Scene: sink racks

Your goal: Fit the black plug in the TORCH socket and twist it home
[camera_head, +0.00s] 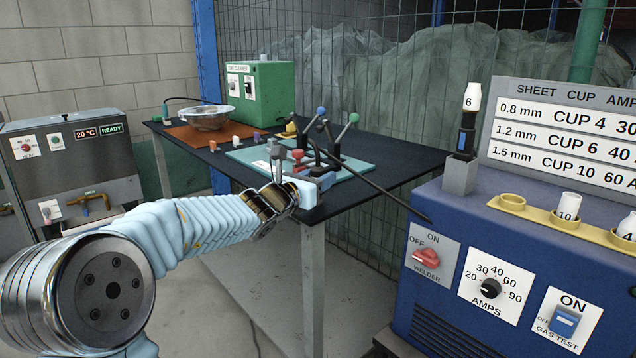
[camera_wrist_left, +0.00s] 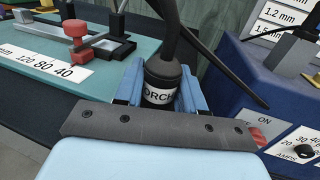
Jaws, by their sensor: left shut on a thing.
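My left gripper (camera_head: 318,187) is over the front edge of the dark table. In the left wrist view its blue fingers (camera_wrist_left: 160,90) are shut on the black plug (camera_wrist_left: 167,72). The plug has a white band on which "ORCH" can be read, the rest being hidden by a finger. A black cable (camera_head: 385,190) runs from near the gripper down and right toward the blue welder (camera_head: 440,205). I cannot make out the TORCH socket in either view. My right gripper is not in view.
The welder carries a red switch (camera_head: 426,257), an amps knob (camera_head: 490,288) and a torch (camera_head: 467,125) in a grey stand. Behind my gripper a teal board (camera_head: 245,153) holds clamps with coloured knobs. A bowl (camera_head: 208,118) sits on a brown mat. A green box (camera_head: 262,95) stands behind.

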